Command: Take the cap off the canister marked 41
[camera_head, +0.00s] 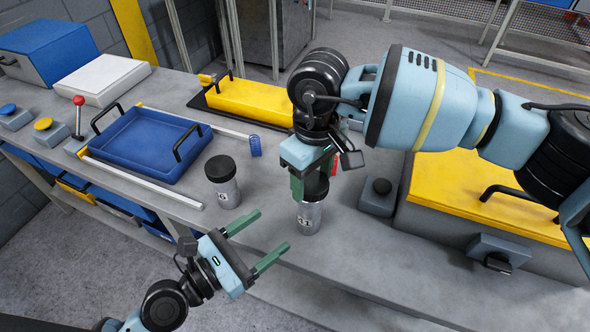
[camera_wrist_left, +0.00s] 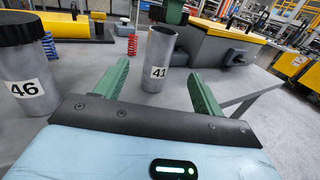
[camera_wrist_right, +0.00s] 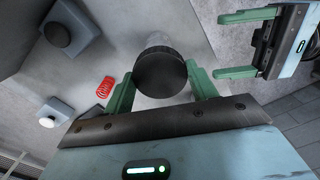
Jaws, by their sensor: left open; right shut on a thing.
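The canister marked 41 (camera_head: 309,216) is a grey cylinder standing upright on the grey bench. Its label shows in the left wrist view (camera_wrist_left: 158,72). My left gripper (camera_head: 267,233) is open and empty, low at the bench's front edge. Its fingers point towards the canister, which stands just beyond the fingertips.
A second capped canister, marked 46 (camera_head: 226,187), stands to the left. A blue tray (camera_head: 128,172) lies further left, and a yellow block (camera_head: 250,101) lies behind. A dark-knobbed box (camera_head: 377,199) and a large yellow-topped case (camera_head: 450,200) stand to the right. A red spring (camera_wrist_right: 105,88) lies near.

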